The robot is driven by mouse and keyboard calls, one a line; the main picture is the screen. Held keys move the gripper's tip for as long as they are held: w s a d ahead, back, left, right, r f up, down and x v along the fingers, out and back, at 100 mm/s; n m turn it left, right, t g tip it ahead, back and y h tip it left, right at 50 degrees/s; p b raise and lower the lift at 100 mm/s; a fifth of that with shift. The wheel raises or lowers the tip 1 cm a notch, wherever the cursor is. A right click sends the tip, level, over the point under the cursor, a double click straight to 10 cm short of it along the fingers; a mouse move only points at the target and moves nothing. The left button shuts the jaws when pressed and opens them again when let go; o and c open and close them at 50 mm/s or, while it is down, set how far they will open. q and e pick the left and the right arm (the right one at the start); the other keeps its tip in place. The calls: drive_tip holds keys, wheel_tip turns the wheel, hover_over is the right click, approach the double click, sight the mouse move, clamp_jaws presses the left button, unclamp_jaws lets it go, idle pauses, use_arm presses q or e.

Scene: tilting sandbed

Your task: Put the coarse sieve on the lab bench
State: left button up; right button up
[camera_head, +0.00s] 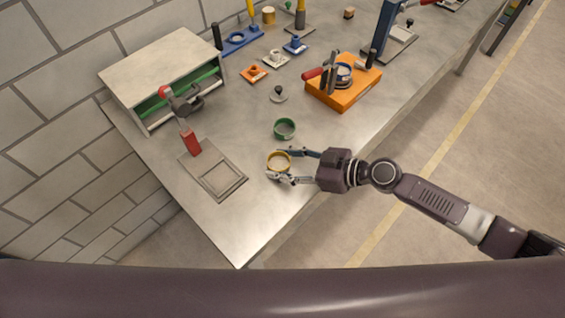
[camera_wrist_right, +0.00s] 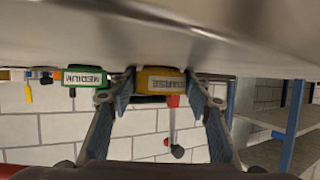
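The coarse sieve (camera_head: 278,161) is a yellow ring at the near part of the lab bench (camera_head: 262,205). In the right wrist view the sieve (camera_wrist_right: 160,82) shows its COARSE label, with the bench upside down above it. It appears upright on the bench top. My right gripper (camera_head: 281,164) has one finger on each side of the sieve. The fingertips look very close to its sides; I cannot tell whether they press on it. My left gripper is not in view.
The green medium sieve (camera_head: 284,128) stands just behind. A square-framed plate (camera_head: 222,178) lies to the left, near a red-handled tool (camera_head: 190,141) and a cabinet (camera_head: 165,69). An orange block (camera_head: 343,95) stands farther back. Bare bench lies in front of the sieve.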

drive_tip(key=o, duration=0.3)
drive_tip(key=shift+s+f, duration=0.1)
drive_tip(key=shift+r+p, duration=0.3)
drive_tip(key=shift+p, duration=0.05)
drive_tip(key=shift+d, duration=0.2)
drive_tip(key=b+v, duration=0.5)
drive_tip(key=v, duration=0.5)
drive_tip(key=shift+d, duration=0.25)
drive_tip(key=shift+s+d+r, duration=0.25)
drive_tip(key=shift+d+r, duration=0.15)
drive_tip(key=shift+r, duration=0.1)
